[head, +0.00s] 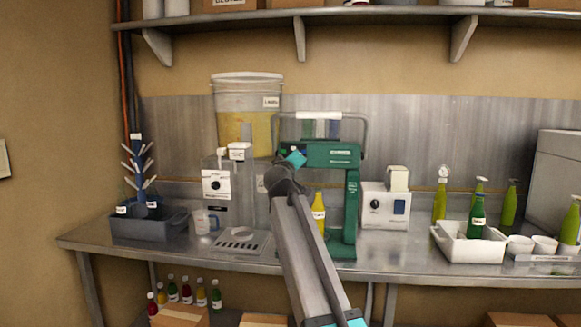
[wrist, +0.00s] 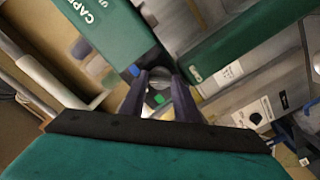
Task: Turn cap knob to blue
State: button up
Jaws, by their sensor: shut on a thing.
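The green capper (head: 332,155) stands on the steel bench, and its green body (wrist: 105,25) with a partly cut-off "CAPP" label fills the upper left of the wrist view. My gripper (wrist: 162,78) is shut on the cap knob at the capper's head; the fingers hide most of the knob. A blue mark (wrist: 134,70) shows just left of the fingers and a green mark (wrist: 158,99) shows between them. I cannot tell which mark the knob points to. In the head view my arm covers the knob. A yellow bottle (head: 319,214) stands under the capper.
A dispenser (head: 215,188) with a yellow-filled bucket (head: 246,102) behind it stands left of the capper. A grey bin (head: 150,226) is further left. A white box with a dial (head: 384,207) and a white tray (head: 467,246) are to the right.

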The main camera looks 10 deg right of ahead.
jog(key=shift+f, duration=0.1)
jog(key=o, duration=1)
jog(key=shift+o, duration=0.2)
jog(key=shift+s, duration=0.1)
jog(key=v, duration=1.3)
jog(key=shift+s, duration=0.3)
jog(key=shift+a, duration=0.15)
